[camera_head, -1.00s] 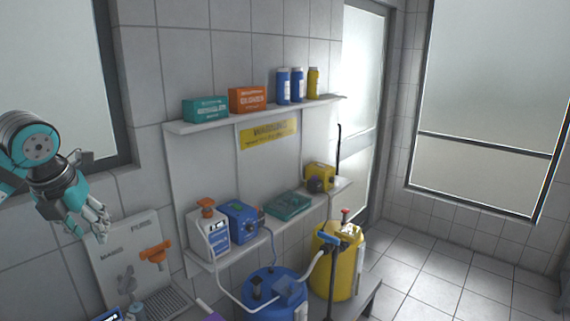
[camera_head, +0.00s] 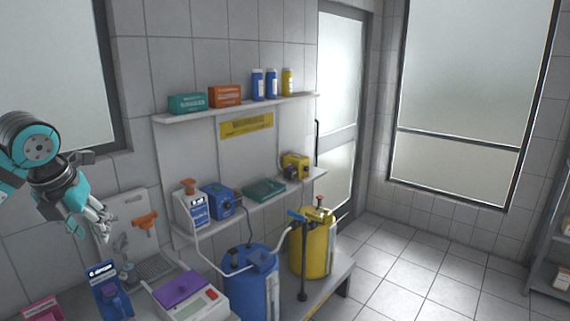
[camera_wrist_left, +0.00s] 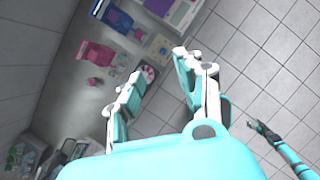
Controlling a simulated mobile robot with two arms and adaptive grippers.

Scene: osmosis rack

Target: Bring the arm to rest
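My left gripper (camera_head: 98,222) hangs at the left of the head view, in front of the wall and pointing down to the right. In the left wrist view its two fingers (camera_wrist_left: 158,64) are spread apart with nothing between them, so it is open and empty, above the bench and floor. A teal arm with a dark gripper (camera_wrist_left: 262,130) at the right of the wrist view looks like my right one; it is too small to tell open from shut.
Wall shelves (camera_head: 240,107) carry boxes and bottles. Tiled floor (camera_head: 400,265) at right is clear.

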